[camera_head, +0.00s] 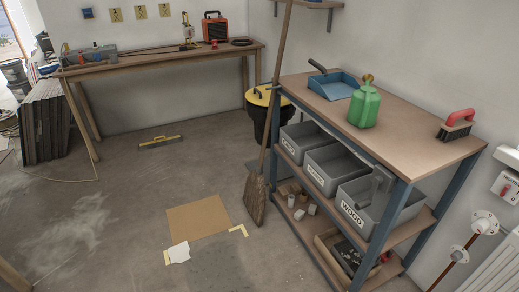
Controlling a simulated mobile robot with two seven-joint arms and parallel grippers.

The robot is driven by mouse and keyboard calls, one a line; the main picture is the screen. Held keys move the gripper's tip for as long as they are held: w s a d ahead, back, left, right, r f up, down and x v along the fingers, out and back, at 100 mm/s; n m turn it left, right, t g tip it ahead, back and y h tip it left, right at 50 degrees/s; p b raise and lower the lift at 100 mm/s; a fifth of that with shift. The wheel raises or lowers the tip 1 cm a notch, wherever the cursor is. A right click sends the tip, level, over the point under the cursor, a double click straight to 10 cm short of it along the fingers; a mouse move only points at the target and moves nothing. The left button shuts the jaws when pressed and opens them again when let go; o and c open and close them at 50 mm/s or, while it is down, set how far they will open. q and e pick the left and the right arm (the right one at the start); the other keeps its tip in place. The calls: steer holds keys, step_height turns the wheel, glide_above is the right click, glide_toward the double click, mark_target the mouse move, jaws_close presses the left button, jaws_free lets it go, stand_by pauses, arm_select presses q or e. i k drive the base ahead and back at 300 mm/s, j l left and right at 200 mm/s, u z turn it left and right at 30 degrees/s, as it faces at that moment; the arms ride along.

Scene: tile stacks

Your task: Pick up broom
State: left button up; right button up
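A broom (257,197) with a long wooden handle and brown bristles leans upright against the left end of a shelf unit. Its bristles rest on the floor and its handle runs up past the top edge of the view. Neither of my grippers shows in the head view.
The blue-legged shelf unit (404,218) carries a blue dustpan (338,88), a green can (365,107), a red-handled brush (457,125) and several grey bins. A black bin with a yellow lid (260,97) stands behind the broom. Cardboard (198,217) lies left; floor beyond is mostly open.

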mark_target(255, 195)
steer(key=i+j, duration=0.15)
steer(key=i, duration=0.4)
steer(key=i+j, duration=0.15)
steer(key=i, duration=0.4)
steer(key=i+j, duration=0.2)
steer(key=i, duration=0.4)
steer(key=i+j, duration=0.15)
steer(key=i, duration=0.4)
steer(key=i+j+z, duration=0.1)
steer(key=i, duration=0.45)
